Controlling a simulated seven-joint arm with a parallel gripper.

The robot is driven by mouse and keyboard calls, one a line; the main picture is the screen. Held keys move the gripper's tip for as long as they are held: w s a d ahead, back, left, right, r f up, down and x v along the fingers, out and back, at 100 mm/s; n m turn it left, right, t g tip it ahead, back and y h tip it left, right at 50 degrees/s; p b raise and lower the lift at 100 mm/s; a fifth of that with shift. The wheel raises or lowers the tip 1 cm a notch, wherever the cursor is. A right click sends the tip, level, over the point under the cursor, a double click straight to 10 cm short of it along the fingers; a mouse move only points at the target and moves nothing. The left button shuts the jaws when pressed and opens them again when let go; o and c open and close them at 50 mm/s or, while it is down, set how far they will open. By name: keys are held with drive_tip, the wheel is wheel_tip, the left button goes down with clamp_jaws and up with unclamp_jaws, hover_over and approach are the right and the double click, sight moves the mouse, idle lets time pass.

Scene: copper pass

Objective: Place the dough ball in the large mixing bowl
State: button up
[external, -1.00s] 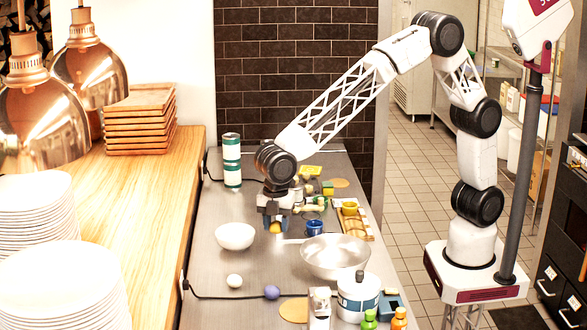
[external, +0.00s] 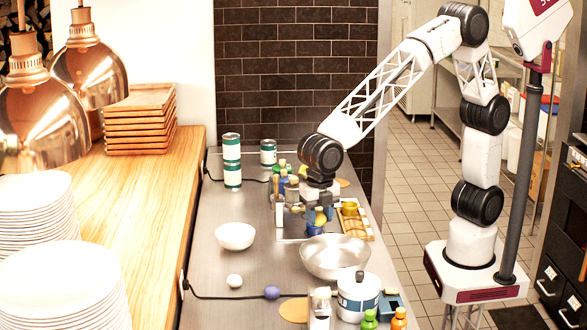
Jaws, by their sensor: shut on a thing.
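The large mixing bowl (external: 335,262) is a wide, shiny metal bowl on the steel counter, standing empty as far as I see. My gripper (external: 319,217) points down just behind the bowl and is shut on a small yellow ball (external: 320,217), which may be the dough ball. The fingers hide part of the ball, and it is apart from the bowl. A pale, whitish ball (external: 234,281) lies on the counter at the front left; I cannot tell what it is.
A small white bowl (external: 236,236) stands to the left. A blue cup (external: 314,229) is close under my gripper. A white pot (external: 357,297) and bottles (external: 370,319) stand in front. Tall cans (external: 232,160) stand at back left.

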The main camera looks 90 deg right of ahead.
drive_tip(key=s+n, duration=0.1)
drive_tip(key=s+r+n, duration=0.1)
drive_tip(key=s, duration=0.1)
drive_tip(key=s+a+n, duration=0.1)
drive_tip(key=shift+s+a+r, duration=0.1)
drive_tip(key=shift+s+r, duration=0.15)
drive_tip(key=shift+s, duration=0.15)
drive_tip(key=shift+f, duration=0.1)
drive_tip(key=shift+f, duration=5.4)
drive_tip(key=o, duration=1)
drive_tip(key=shift+r, duration=0.15)
wheel_tip(320, 180, up, 7)
